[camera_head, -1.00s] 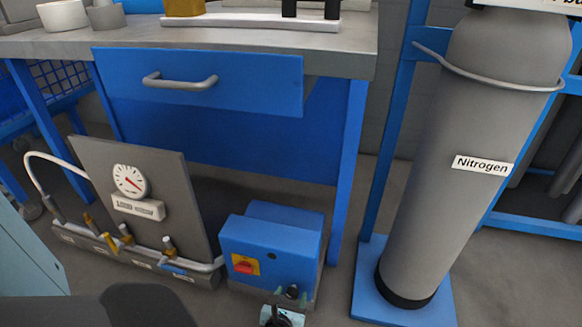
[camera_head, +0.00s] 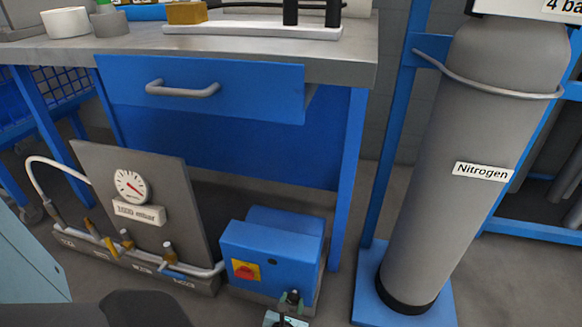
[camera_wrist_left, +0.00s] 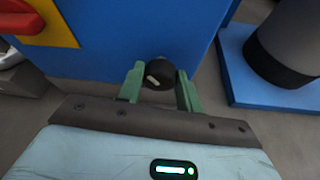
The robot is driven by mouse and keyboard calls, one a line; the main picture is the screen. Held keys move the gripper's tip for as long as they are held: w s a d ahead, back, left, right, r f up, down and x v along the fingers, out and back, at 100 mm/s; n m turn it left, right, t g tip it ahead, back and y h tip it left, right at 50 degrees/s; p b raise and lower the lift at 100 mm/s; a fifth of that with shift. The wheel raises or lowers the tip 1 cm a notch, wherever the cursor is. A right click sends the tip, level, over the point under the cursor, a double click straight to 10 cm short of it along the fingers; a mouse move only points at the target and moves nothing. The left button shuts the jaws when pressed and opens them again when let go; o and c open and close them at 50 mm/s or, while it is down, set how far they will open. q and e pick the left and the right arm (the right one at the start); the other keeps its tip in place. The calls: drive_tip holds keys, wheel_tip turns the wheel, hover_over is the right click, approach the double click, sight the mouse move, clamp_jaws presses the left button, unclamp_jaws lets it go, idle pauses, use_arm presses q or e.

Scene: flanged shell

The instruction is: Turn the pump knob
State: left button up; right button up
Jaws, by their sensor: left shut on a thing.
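The blue pump box (camera_head: 268,255) stands on the floor by the bench leg. A red switch (camera_head: 246,271) on a yellow plate is on its front; it also shows at the top left of the left wrist view (camera_wrist_left: 30,22). A small black knob (camera_wrist_left: 160,75) with a white mark sits low on the box front. My left gripper (camera_wrist_left: 160,85) is shut on this knob, with one green finger on each side. In the head view the left gripper (camera_head: 290,306) is small at the bottom edge and the knob is hard to make out. My right gripper is not in view.
A panel with a round gauge (camera_head: 131,186), pipes and valves stands left of the pump box. A grey nitrogen cylinder (camera_head: 440,200) on a blue base (camera_head: 440,310) stands to the right. The workbench (camera_head: 340,62) with its drawer (camera_head: 240,90) is above and behind.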

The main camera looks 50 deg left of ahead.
use_arm(q)
drive_tip(key=shift+d+f+m+g+y, duration=0.15)
drive_tip(key=shift+m+g+y, duration=0.25)
drive_tip(key=shift+m, duration=0.5)
drive_tip(key=shift+w+m+y+b, duration=0.1)
drive_tip(key=shift+m+y+b, duration=0.35)
drive_tip(key=shift+m+y, duration=0.45)
drive_tip(key=shift+d+m, duration=0.1)
drive_tip(key=shift+m, duration=0.4)
drive_tip(key=shift+y+b, duration=0.3)
drive_tip(key=shift+b, duration=0.05)
drive_tip(key=shift+m, duration=0.3)
drive_tip(key=o, duration=1)
